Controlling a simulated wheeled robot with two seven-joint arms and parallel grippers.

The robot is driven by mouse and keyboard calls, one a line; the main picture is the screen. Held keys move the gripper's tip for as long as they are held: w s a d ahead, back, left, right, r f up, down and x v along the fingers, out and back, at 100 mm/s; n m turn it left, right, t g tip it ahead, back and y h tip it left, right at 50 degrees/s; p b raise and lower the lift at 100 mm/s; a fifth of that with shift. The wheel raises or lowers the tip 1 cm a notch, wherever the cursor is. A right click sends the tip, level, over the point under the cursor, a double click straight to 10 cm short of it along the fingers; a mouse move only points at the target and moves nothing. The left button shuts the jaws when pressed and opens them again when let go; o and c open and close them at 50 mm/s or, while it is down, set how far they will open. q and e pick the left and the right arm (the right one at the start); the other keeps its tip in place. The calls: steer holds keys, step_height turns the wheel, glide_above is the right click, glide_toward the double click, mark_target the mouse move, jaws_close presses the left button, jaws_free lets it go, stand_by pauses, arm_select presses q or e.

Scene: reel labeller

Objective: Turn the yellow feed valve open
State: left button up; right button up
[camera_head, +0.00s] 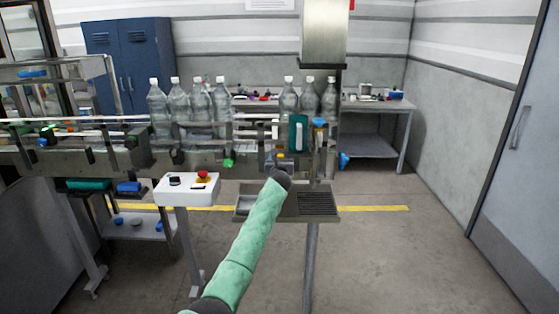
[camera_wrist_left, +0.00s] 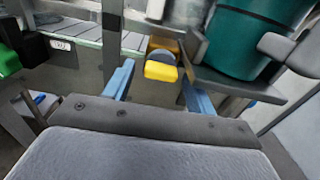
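The yellow feed valve (camera_wrist_left: 161,66) has a block-like yellow handle on a grey round fitting. In the left wrist view it sits just beyond and between my blue fingertips, with a gap on each side. In the head view only a small yellow part of the valve (camera_head: 281,156) shows, above the end of my left arm. My left gripper (camera_wrist_left: 156,80) is open and empty, pointing at the valve. In the head view my left gripper (camera_head: 280,168) is small and partly hidden by my wrist. My right gripper is in neither view.
A dark green cylinder (camera_wrist_left: 257,35) stands close to the right of the valve, beside a grey bracket. Clear bottles (camera_head: 200,103) stand along the conveyor. A white control box (camera_head: 187,189) with a red button is at left. A grated tray (camera_head: 317,204) lies below.

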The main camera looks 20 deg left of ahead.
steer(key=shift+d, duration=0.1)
arm_select(q)
steer(key=b+v, duration=0.2)
steer(key=v, duration=0.5)
steer(key=shift+s, duration=0.4)
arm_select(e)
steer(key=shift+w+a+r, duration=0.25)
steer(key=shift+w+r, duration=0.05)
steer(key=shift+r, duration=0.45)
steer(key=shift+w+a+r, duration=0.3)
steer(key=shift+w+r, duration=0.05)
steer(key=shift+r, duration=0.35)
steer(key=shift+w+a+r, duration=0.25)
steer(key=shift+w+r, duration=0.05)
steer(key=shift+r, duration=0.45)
arm_select(q)
steer(key=shift+d, duration=0.15)
